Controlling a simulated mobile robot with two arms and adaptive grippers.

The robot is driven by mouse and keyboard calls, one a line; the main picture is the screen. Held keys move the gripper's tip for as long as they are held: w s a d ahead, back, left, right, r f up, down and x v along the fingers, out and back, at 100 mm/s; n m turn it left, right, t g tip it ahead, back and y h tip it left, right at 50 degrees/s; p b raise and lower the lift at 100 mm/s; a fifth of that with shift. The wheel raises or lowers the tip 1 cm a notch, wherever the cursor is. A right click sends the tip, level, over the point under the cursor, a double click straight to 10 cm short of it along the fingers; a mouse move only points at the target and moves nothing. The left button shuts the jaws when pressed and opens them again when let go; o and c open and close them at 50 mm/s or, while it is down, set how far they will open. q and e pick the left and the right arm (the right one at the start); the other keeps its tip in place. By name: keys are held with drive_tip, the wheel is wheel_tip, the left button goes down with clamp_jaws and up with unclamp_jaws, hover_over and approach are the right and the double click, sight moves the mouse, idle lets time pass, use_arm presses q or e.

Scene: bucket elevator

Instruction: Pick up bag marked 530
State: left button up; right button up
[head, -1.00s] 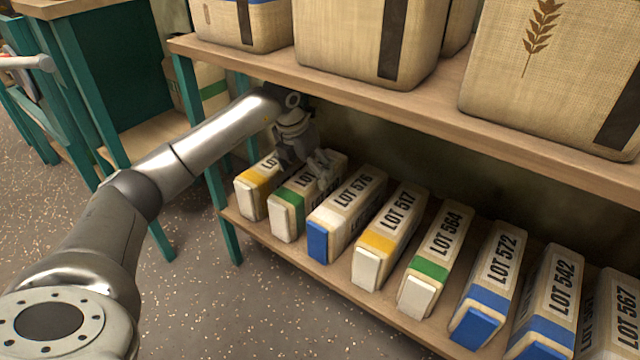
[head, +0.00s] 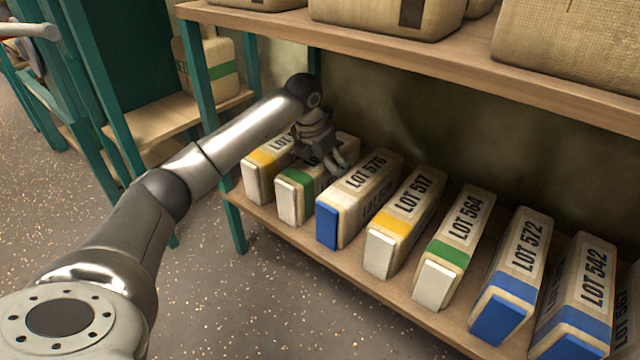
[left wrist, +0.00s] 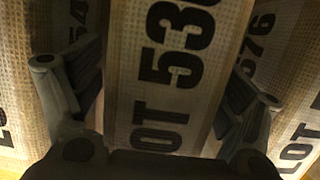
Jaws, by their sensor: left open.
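The bag marked LOT 530 (left wrist: 172,70) fills the middle of the left wrist view. In the head view it appears to be the green-banded bag (head: 289,200), second from the left on the lower shelf, its label mostly covered by my gripper. My left gripper (head: 332,160) is open above this bag. In the left wrist view its fingers stand on either side of the bag; I cannot tell whether they touch it. My right gripper does not show.
A yellow-banded bag (head: 258,175) stands close on the left and the blue-fronted LOT 576 bag (head: 352,200) close on the right. More bags, such as LOT 517 (head: 402,225), line the lower shelf. The upper shelf board (head: 440,62) runs above.

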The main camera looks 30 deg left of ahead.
use_arm(q)
clamp_jaws()
drive_tip(key=shift+w+r, duration=0.1)
drive_tip(key=shift+r, duration=0.1)
idle(0.6)
